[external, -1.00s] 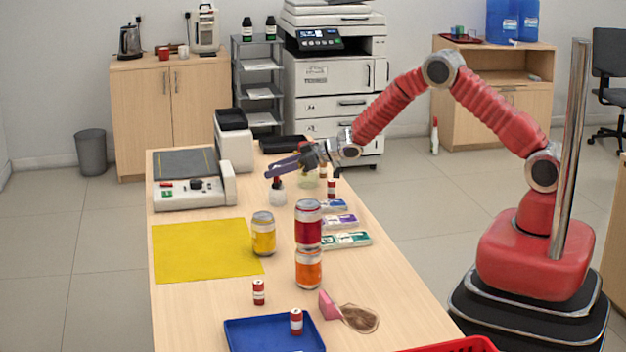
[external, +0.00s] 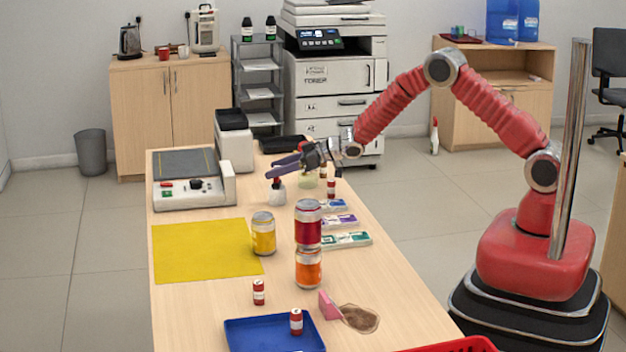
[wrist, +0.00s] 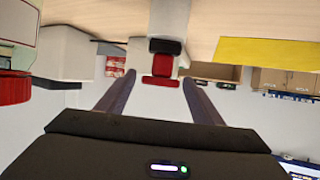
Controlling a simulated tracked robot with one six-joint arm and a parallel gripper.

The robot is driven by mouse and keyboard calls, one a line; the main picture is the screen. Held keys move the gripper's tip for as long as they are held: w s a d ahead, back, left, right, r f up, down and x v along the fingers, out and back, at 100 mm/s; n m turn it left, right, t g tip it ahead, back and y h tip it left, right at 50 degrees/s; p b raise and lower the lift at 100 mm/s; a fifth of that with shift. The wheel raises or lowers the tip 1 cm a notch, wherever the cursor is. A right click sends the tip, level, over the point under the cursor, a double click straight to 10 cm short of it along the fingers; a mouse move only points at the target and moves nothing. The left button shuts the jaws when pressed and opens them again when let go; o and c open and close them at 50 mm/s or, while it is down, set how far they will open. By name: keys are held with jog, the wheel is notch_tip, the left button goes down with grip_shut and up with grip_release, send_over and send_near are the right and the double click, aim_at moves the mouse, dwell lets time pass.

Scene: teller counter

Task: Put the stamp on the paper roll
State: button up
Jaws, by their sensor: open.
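The stamp is red with a black part (wrist: 163,64). It stands on the end of the white paper roll (wrist: 170,18), its black part against the roll, in the upside-down wrist view. In the external view, the red of the stamp (external: 277,183) shows just above the white roll (external: 277,195), at the far part of the counter. My gripper (external: 270,169) is open over them. Its fingers (wrist: 159,77) are on either side of the stamp's red end, with a gap on both sides. Part of the stamp is hidden by the fingers in the external view.
A grey-topped machine (external: 193,196) stands left of the roll. Small bottles (external: 331,188) and a pale green jar (external: 309,179) stand close on the right. Nearer are stacked cans (external: 308,225), a yellow can (external: 263,235), a yellow mat (external: 200,250) and a blue tray (external: 255,335).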

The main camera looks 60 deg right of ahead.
jog(key=v, duration=1.1)
jog(key=shift+s, duration=0.2)
jog(key=shift+d+r, duration=0.15)
jog(key=s+d+r+m+g+h, duration=0.1)
jog(key=s+d+r+m+h, duration=0.2)
jog(key=s+r, duration=0.55)
jog(key=s+d+r+g+h, duration=0.1)
jog(key=s+d+r+h, duration=0.3)
jog(key=s+r, duration=0.45)
jog(key=s+a+g+y, duration=0.1)
jog(key=s+g, duration=0.1)
jog(key=s, duration=1.2)
jog(key=s+a+m+g+y, duration=0.1)
jog(key=s+g, duration=0.1)
jog(key=s, duration=1.3)
jog(key=shift+a+f+g, duration=0.2)
jog(key=shift+a+g, duration=0.2)
